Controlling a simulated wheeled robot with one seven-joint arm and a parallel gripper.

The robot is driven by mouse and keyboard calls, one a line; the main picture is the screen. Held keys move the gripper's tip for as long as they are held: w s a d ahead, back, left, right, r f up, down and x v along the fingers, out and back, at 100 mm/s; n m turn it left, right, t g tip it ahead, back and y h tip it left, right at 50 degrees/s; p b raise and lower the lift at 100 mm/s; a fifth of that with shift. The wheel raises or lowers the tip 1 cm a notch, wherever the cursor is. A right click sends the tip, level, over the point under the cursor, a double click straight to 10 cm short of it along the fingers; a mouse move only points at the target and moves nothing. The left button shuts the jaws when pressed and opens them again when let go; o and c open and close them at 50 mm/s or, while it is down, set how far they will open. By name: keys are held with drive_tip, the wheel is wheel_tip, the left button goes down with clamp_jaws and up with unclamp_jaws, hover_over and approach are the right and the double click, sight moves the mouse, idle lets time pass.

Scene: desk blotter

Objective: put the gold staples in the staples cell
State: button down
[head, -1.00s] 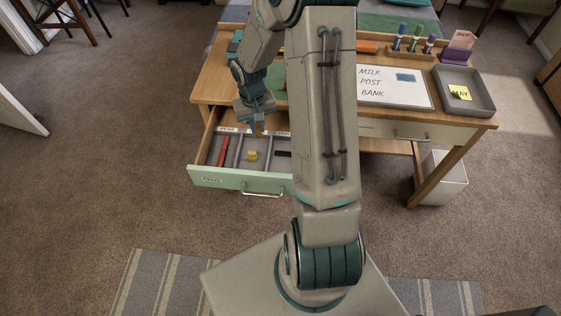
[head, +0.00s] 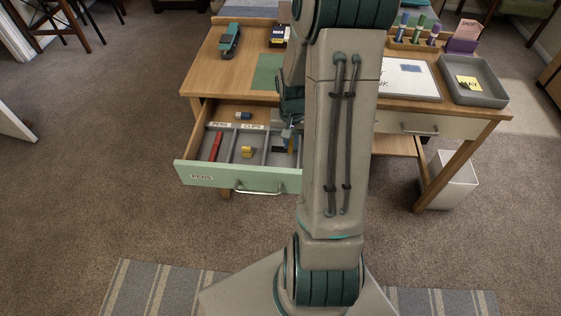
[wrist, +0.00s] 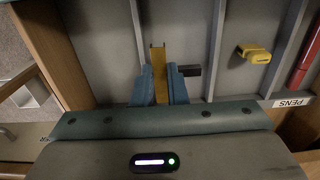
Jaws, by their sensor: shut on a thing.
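My gripper (wrist: 160,85) is shut on the gold staples (wrist: 158,62), a narrow gold strip standing up between the fingers. In the wrist view the strip is over the drawer cell that holds a small black item (wrist: 190,70). The third cell's label is hidden behind my arm. I cannot tell whether the strip touches the floor.
A red pen (head: 216,146) lies in the left cell, and a yellow item (head: 247,152) lies in the clips cell. A blue item (head: 243,115) lies behind the cells. Thin dividers (wrist: 216,50) flank the gripper. The desk above holds a stapler (head: 230,40) and a grey tray (head: 474,97).

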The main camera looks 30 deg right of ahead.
sight(280, 162)
drive_tip(key=a, duration=0.1)
drive_tip(key=a+f, duration=0.2)
drive_tip(key=shift+s+a+f, duration=0.25)
drive_tip(key=shift+s+a, duration=0.05)
drive_tip(key=shift+a, duration=0.1)
drive_tip(key=shift+f+b, duration=0.6)
drive_tip(key=shift+f, duration=1.3)
drive_tip(key=shift+f, duration=0.25)
drive_tip(key=c, duration=1.5)
unclamp_jaws()
drive_tip(key=shift+r, duration=0.1)
drive_tip(key=shift+o, duration=0.2)
drive_tip(key=shift+r, duration=0.1)
